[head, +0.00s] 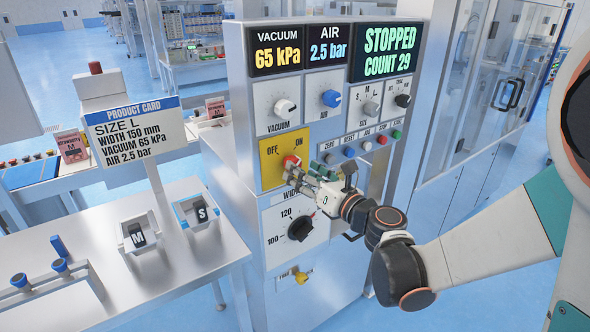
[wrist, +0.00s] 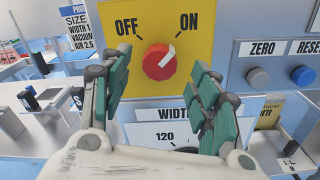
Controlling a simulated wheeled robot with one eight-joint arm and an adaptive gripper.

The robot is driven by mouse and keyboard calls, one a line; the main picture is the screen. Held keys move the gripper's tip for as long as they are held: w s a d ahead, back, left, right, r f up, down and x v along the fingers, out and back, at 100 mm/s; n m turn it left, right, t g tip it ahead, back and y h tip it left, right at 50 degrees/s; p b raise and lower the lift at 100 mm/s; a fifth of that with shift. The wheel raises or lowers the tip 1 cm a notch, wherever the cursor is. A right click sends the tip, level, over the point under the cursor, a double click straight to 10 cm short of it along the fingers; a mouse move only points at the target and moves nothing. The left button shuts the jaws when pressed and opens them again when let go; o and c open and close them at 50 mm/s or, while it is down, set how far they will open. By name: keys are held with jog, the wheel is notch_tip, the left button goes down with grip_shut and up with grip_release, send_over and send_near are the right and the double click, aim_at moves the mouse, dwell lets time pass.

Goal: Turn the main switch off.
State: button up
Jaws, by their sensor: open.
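The main switch is a red rotary knob (wrist: 159,62) on a yellow plate (head: 272,169) marked OFF at left and ON at right. In the wrist view its white pointer mark faces up and right, toward ON. In the head view the red knob (head: 291,161) is partly covered by my gripper. My gripper (head: 297,172) is open in front of the panel. In the wrist view its two green-padded fingers (wrist: 160,78) stand on either side of the knob and slightly below it.
The width dial (head: 300,229) is right below the plate. A row of small buttons, including a blue one (head: 349,152), lies to the right. The display (head: 389,52) reads STOPPED, COUNT 29. A product card (head: 135,129) stands at left.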

jog(key=shift+x, duration=2.1)
jog(key=c, duration=1.1)
